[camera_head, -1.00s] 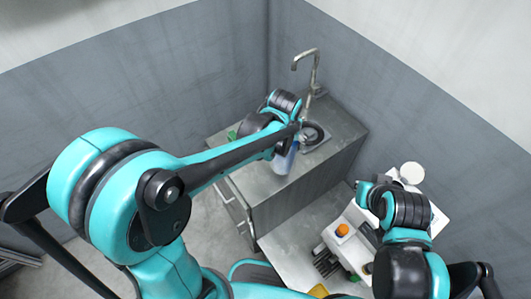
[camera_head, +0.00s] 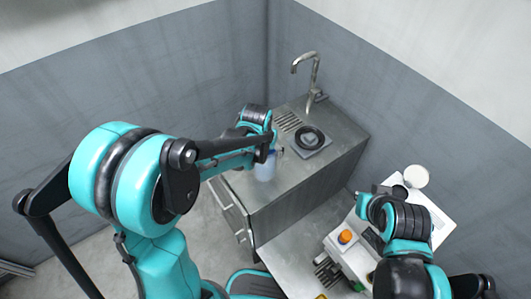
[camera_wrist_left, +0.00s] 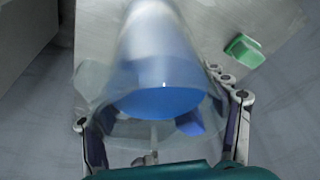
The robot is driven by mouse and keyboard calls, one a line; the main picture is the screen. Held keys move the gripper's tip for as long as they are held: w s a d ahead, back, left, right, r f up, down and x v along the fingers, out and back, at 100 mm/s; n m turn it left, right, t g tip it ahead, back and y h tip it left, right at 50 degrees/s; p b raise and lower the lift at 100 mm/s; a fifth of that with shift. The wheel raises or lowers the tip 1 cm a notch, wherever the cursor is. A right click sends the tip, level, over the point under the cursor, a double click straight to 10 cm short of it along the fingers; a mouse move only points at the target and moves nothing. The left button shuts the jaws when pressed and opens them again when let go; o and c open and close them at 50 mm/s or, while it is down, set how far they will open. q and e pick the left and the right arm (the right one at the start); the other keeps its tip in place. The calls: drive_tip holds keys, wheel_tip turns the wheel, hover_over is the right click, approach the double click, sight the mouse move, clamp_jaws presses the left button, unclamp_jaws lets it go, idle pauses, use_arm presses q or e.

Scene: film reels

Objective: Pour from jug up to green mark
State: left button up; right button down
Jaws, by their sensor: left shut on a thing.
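My left gripper (camera_head: 270,152) is shut on a clear jug (camera_head: 265,170) with blue liquid in it, at the near left side of the metal counter. In the left wrist view the jug (camera_wrist_left: 108,125) sits between the fingers of my left gripper (camera_wrist_left: 160,125), and the blue liquid (camera_wrist_left: 165,102) fills the middle of the picture. The jug looks roughly upright in the head view. Its base is hard to see, so I cannot tell whether it touches the counter. My right gripper (camera_head: 368,192) is at the right, its fingers mostly hidden. I cannot make out a green mark on a vessel.
A small green object (camera_wrist_left: 243,50) lies on the counter. A white machine with an orange knob (camera_head: 345,237) and a white round item (camera_head: 415,176) are at the right.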

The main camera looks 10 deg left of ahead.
use_arm(q)
drive_tip(key=o, duration=1.7)
drive_tip(key=shift+s+f, duration=0.2)
drive_tip(key=shift+f, duration=0.3)
drive_tip(key=shift+o, duration=0.6)
drive_tip(key=shift+w, duration=0.25)
drive_tip(key=shift+s, duration=0.1)
use_arm(e)
drive_tip(key=shift+w+f, duration=0.2)
drive_tip(key=shift+w, duration=0.05)
use_arm(q)
drive_tip(key=s+a+r+t+p, duration=0.1)
drive_tip(key=s+a+r+p, duration=0.1)
drive_tip(key=s+r, duration=0.4)
drive_tip(key=s+a+r+t+p, duration=0.1)
drive_tip(key=s+a+r, duration=0.25)
drive_tip(key=r, duration=0.45)
drive_tip(key=s+a+n+t, duration=0.1)
drive_tip(key=s+a, duration=0.1)
drive_tip(key=s, duration=0.6)
drive_tip(key=shift+t+b, duration=0.3)
drive_tip(key=shift+b, duration=0.1)
use_arm(e)
drive_tip(key=shift+r, duration=1.1)
